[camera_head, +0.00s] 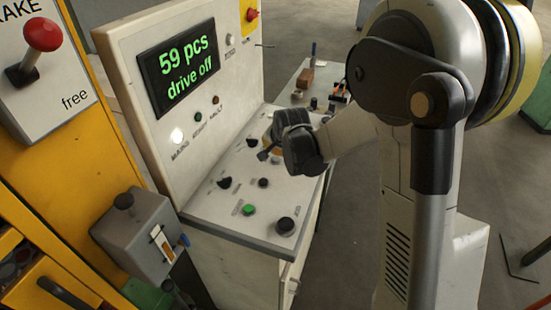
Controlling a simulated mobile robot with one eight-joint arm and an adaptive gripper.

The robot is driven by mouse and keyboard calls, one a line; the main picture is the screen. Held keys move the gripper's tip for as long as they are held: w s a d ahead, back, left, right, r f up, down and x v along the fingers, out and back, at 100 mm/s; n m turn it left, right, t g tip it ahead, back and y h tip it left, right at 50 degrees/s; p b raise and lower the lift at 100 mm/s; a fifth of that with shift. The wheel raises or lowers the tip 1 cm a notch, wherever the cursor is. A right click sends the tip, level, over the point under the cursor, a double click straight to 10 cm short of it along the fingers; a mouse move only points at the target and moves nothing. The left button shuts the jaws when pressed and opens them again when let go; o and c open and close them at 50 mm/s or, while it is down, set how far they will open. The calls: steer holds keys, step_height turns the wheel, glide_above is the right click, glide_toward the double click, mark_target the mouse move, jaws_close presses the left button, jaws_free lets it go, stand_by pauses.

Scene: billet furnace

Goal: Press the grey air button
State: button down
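The sloped control panel (213,205) of a white console carries small controls with labels too small to read. A green button (249,209) and a larger dark round button (285,225) sit near its front edge. A small dark grey control (263,183) and black knobs (224,182) sit further back. I cannot tell which one is the air button, or whether my arm hides it. My gripper (265,151) is over the panel's far part, beside a black knob (252,142). Its dark fingers point left and down; their opening and any contact are unclear.
The console's upright face holds a screen (178,66) reading "59 pcs drive off" and several lamps. A red emergency knob (252,14) is above. A grey lever box (137,236) and yellow cabinet (75,170) stand left. A bench with tools (310,80) is behind.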

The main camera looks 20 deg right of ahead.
mark_target(274, 156)
steer(key=shift+f, duration=0.1)
stand_by(0.6)
steer(key=shift+f+b, duration=0.3)
steer(key=shift+b, duration=0.15)
steer(key=shift+f+b, duration=0.4)
steer(key=shift+f, duration=0.05)
stand_by(0.4)
steer(key=shift+r, duration=0.15)
steer(key=shift+r+p, duration=0.6)
steer(key=shift+r, duration=0.15)
steer(key=shift+r+p, duration=1.7)
steer(key=shift+r, duration=0.75)
